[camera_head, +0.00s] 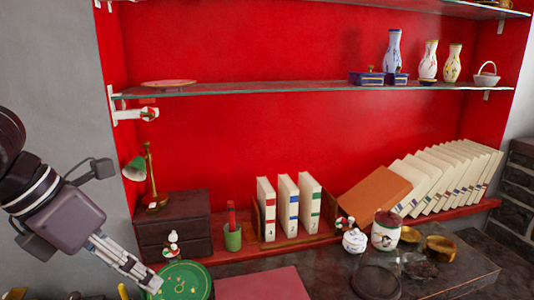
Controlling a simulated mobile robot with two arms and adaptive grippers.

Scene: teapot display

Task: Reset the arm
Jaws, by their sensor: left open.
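My left gripper (130,264) comes in from the left at the lower left, dark with silvery fingers pointing down and right. It is open, and I see nothing held in it. Its fingertips overlap the left edge of a round green plate (187,281) in the picture; I cannot tell whether they touch it. My right gripper is not in view.
A glass shelf (260,89) holds vases (392,50) and a basket (487,74). Below are a dark drawer box (172,222), a green lamp (135,168), books (288,205), a lidded jar (386,231) and a small teapot (354,241). The grey wall (60,80) above my arm is bare.

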